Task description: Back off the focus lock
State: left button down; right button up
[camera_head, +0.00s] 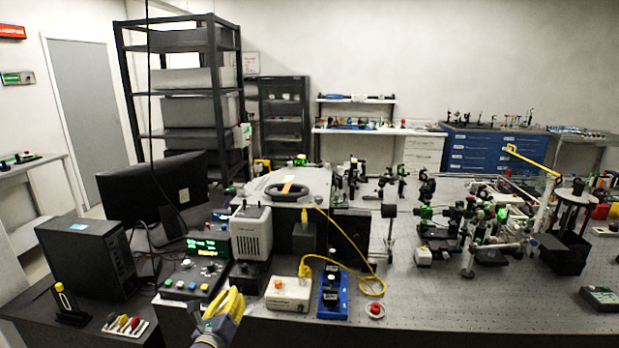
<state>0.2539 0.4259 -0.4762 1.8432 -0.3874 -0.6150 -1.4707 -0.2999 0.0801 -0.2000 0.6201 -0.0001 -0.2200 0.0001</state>
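My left gripper (226,304) shows at the bottom, left of centre, with yellow fingers pointing up and away. It is in front of the control box (202,262) with a green display and coloured buttons. I cannot tell whether its fingers are apart or closed, and I see nothing clearly held. No part can be made out for certain as the focus lock. A grey instrument (251,233) stands on a dark base with a knob, just behind the gripper. Optical mounts (462,228) stand on the perforated bench to the right. My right gripper is not in view.
A cream box (289,294) with an orange button and a blue-based device (332,293) stand right of the gripper. A yellow cable (374,287) loops over the bench. A monitor (150,187) and a black computer (87,257) are at left. The bench's front right is mostly clear.

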aim_at(238, 284)
pick_arm(q)
jog(key=shift+s, duration=1.45)
jog(key=c, duration=2.1)
grip_release()
jog(key=shift+s+a+f, duration=0.1)
jog(key=shift+s+a, duration=0.15)
grip_shut()
jog(key=shift+w+d, duration=0.1)
jog(key=shift+w, duration=3.15)
jog(key=shift+d+f, duration=0.15)
jog(key=shift+d, duration=0.05)
